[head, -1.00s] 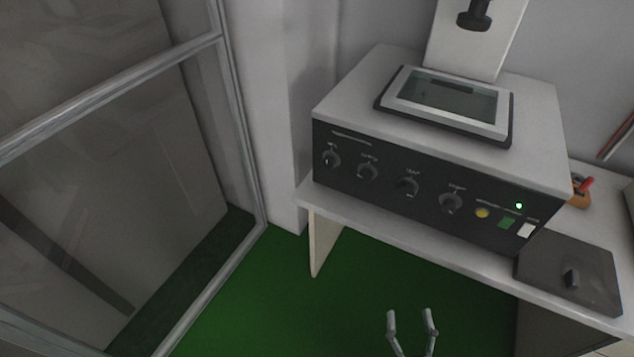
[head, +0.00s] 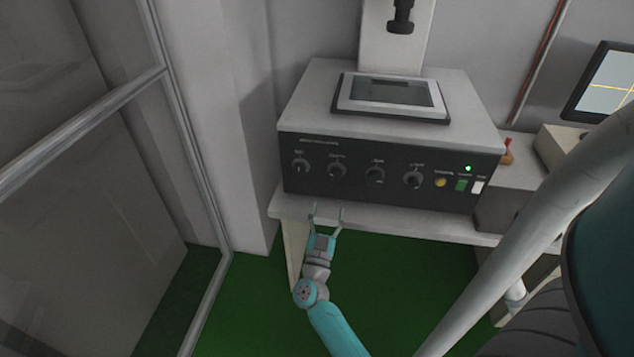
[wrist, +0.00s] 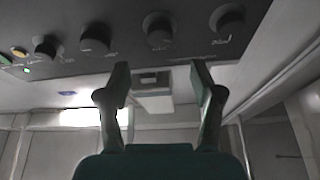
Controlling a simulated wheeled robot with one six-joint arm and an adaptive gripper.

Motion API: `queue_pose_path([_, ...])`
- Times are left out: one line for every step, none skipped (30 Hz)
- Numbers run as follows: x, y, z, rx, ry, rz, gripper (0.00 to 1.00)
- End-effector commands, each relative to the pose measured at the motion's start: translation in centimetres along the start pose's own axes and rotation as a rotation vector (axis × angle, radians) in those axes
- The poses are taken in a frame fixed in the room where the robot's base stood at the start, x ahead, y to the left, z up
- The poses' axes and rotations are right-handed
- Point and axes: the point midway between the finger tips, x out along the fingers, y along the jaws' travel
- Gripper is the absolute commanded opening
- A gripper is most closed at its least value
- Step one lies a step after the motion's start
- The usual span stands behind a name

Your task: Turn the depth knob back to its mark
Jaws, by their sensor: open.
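A dark control panel (head: 400,165) on a white machine holds a row of round black knobs: the far-left knob (head: 300,165), a second (head: 337,168), a third (head: 375,174) and a right one (head: 413,178). Their labels are too small to read, so I cannot tell which is depth. My gripper (head: 327,210) is open and empty, below the left part of the panel, in front of the table edge and apart from the knobs. In the wrist view, the gripper fingers (wrist: 160,75) stand apart, with the knobs (wrist: 158,28) appearing beyond and above them.
A yellow button (head: 440,182), a green button (head: 461,185) and a white one (head: 478,187) sit right of the knobs. The white table (head: 375,220) juts out under the panel. A glass partition frame (head: 185,150) stands at left. A screen (head: 607,85) is at right.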

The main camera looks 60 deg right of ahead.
Motion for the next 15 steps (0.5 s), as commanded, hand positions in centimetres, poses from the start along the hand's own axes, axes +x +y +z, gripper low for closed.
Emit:
queue_pose_path([0.4, 0.0, 0.0, -0.001, 0.0, 0.003, 0.66])
queue_pose_path([0.6, 0.0, 0.0, -0.001, 0.0, 0.003, 0.66])
queue_pose_path([1.0, 0.1, 0.0, -0.001, 0.0, 0.004, 0.66])
queue_pose_path([1.3, 0.1, 0.0, -0.001, 0.001, 0.005, 0.66])
queue_pose_path([1.7, 0.1, 0.0, -0.001, 0.001, 0.005, 0.66])
queue_pose_path([2.4, 0.1, 0.0, 0.0, 0.002, 0.004, 0.66])
queue_pose_path([2.9, 0.1, 0.0, 0.0, 0.002, 0.004, 0.66])
queue_pose_path([3.4, 0.1, 0.0, -0.001, 0.002, 0.005, 0.66])
queue_pose_path([4.2, 0.1, 0.0, 0.0, 0.002, 0.004, 0.66])
queue_pose_path([4.7, 0.1, 0.0, 0.0, 0.002, 0.004, 0.66])
queue_pose_path([5.3, 0.1, 0.0, 0.0, 0.002, 0.004, 0.66])
queue_pose_path([6.0, 0.1, 0.0, 0.0, 0.002, 0.003, 0.66])
queue_pose_path([6.5, 0.1, -0.1, 0.0, 0.002, 0.003, 0.66])
queue_pose_path([7.0, 0.1, -0.1, 0.0, 0.002, 0.003, 0.66])
queue_pose_path([7.6, 0.1, 0.0, -0.001, 0.001, 0.003, 0.66])
